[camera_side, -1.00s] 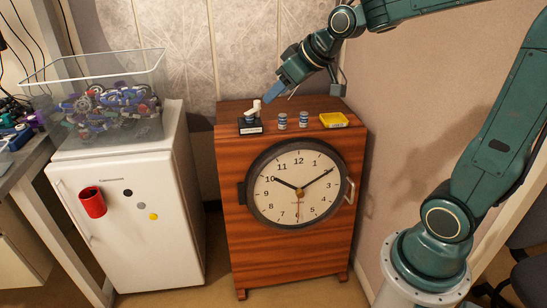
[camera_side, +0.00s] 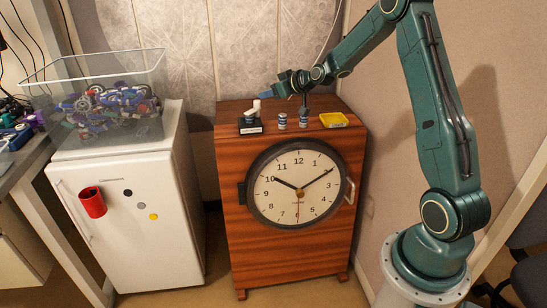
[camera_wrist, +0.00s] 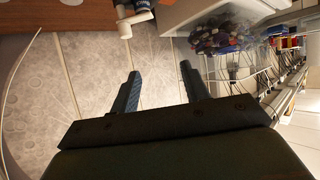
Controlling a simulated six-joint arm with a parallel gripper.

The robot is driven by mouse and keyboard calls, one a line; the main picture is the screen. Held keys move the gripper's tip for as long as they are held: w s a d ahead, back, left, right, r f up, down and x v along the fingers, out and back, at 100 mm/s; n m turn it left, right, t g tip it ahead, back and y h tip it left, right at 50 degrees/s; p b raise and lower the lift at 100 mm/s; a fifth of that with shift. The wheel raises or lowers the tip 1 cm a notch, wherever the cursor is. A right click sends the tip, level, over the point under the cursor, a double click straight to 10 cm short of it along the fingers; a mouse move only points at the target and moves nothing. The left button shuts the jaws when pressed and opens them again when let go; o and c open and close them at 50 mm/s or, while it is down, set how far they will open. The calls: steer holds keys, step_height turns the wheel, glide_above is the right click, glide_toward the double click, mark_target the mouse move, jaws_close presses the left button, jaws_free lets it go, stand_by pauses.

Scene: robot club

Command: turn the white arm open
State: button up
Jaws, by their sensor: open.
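The white arm (camera_side: 256,106) sits on a small black base with a white label (camera_side: 250,130) at the left end of the wooden cabinet's top. It slants up to the right to an upright white knob. In the wrist view the white arm (camera_wrist: 126,27) shows near the top edge, left of and beyond the fingertips. My gripper (camera_side: 266,94) is just above and behind the white arm in the side view, apart from it and held level. In the wrist view my gripper (camera_wrist: 159,72) has its two blue fingers spread with nothing between them.
Two small vials (camera_side: 282,121) (camera_side: 304,120) and a yellow tray (camera_side: 334,120) stand on the cabinet (camera_side: 240,240) to the right. A clock (camera_side: 298,185) is on its front. A white fridge (camera_side: 125,220) with a clear bin (camera_side: 150,130) stands left.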

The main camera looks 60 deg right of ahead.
steer(key=m+t+h, duration=0.1)
glide_toward(258, 101)
steer(key=v, duration=0.3)
steer(key=shift+s+a, duration=0.15)
steer(key=shift+a, duration=0.05)
steer(key=shift+x, duration=6.85)
steer(key=c, duration=1)
